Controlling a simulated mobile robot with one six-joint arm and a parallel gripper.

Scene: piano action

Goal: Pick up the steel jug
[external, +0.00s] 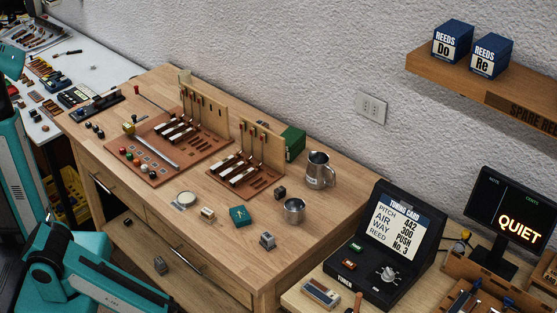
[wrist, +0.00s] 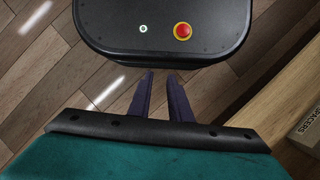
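The steel jug (external: 319,170) stands upright on the wooden workbench (external: 330,222), near its back right corner by the wall. Its handle is on the right side. A smaller steel cup (external: 294,211) stands in front of it, to the left and apart from it. My gripper (wrist: 161,82) shows in the wrist view, with two dark fingers apart and nothing seen between them. It points down over my own base and the floor, away from the jug. In the external view my arm is at the lower left and the gripper cannot be made out. The jug is not in the wrist view.
Panels with upright wooden boards (external: 204,108) stand left of the jug, and a green box (external: 293,142) is just behind-left. Small blocks and a teal box (external: 240,216) lie in front. A tuning card display (external: 390,245) stands right. The bench's front right is mostly clear.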

